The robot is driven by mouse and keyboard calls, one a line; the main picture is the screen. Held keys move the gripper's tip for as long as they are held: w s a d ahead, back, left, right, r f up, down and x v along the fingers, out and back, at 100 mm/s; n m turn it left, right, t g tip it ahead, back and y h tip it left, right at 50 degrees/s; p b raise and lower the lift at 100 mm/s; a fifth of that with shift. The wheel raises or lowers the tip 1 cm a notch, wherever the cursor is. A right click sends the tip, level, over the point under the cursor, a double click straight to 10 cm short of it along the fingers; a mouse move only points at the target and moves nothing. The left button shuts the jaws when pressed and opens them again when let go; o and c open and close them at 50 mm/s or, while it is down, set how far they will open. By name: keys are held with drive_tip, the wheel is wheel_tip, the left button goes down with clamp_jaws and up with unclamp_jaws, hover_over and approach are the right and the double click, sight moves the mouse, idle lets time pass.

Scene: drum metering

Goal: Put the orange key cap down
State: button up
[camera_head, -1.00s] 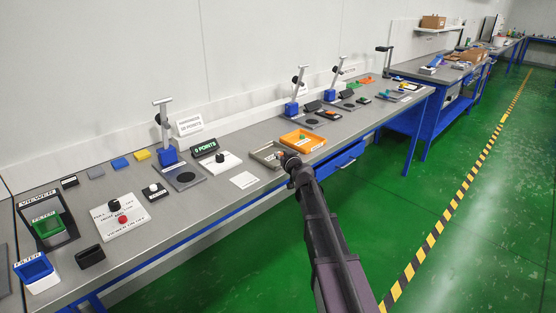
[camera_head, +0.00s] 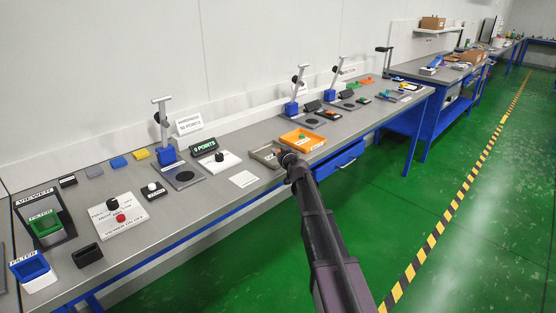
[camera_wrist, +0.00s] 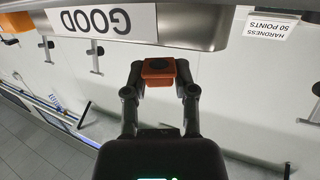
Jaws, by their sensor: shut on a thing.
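The orange key cap (camera_wrist: 158,82) is held between the two fingertips of my gripper (camera_wrist: 158,76) in the wrist view. It is a small block with a dark round mark on its face. A grey tray wall with a GOOD label (camera_wrist: 103,22) spans the top of that view, close to the cap. In the head view my gripper (camera_head: 287,159) is at the bench's front edge, by the small grey tray (camera_head: 262,150). The arm hides much of the fingers and cap there; whether the cap touches the tray cannot be told.
An orange tray (camera_head: 312,146) is just right of the grey tray. A white card (camera_head: 243,179) lies on the bench to the left. Beyond it are a hardness stand (camera_head: 168,153) and a green-lit points display (camera_head: 205,148). Bare bench shows around the card.

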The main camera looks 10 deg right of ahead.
drive_tip(key=shift+f+b, duration=0.95)
drive_tip(key=shift+f, duration=0.3)
drive_tip(key=shift+f+b, duration=0.5)
drive_tip(key=shift+b, duration=0.1)
drive_tip(key=shift+s, duration=0.1)
drive_tip(key=o, duration=0.7)
drive_tip(key=shift+s+d, duration=0.1)
drive_tip(key=shift+r, duration=0.15)
